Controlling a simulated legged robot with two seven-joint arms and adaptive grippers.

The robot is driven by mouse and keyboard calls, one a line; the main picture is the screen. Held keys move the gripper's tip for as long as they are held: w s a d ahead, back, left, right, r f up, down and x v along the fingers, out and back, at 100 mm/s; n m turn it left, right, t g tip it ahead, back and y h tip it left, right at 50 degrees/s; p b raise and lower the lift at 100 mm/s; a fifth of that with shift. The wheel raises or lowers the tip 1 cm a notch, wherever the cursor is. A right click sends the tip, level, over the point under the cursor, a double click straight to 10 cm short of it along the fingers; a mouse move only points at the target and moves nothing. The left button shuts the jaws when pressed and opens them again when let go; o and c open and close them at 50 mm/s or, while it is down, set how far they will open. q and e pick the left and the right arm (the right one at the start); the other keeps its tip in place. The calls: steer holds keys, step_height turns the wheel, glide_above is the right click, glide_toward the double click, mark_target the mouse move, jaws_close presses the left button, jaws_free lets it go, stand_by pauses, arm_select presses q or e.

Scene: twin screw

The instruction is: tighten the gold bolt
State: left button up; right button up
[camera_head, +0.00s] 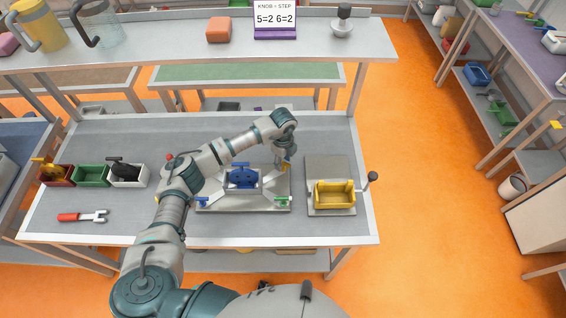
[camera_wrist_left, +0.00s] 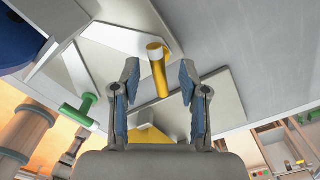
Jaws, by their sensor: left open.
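The gold bolt (camera_head: 286,167) is at the back right of a metal fixture (camera_head: 240,207), mostly hidden under my left gripper (camera_head: 285,158) in the head view. In the left wrist view the gold bolt (camera_wrist_left: 159,72) has a round head and a long shank. It appears between the two open fingers of my left gripper (camera_wrist_left: 158,88), with a gap on each side. A green bolt (camera_head: 283,202) is at the fixture's front right, and a small blue one (camera_head: 200,202) is at its front left. My right gripper is not in view.
A large blue knob part (camera_head: 242,179) stands mid-fixture, beside my forearm. A yellow bin (camera_head: 334,206) on a grey plate is to the right, with a dark-knobbed lever (camera_head: 371,179). Several small bins and a red-handled wrench (camera_head: 82,216) lie left. A sign (camera_head: 275,18) stands on the shelf.

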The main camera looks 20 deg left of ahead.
arm_select(q)
steer(key=shift+f, duration=1.2)
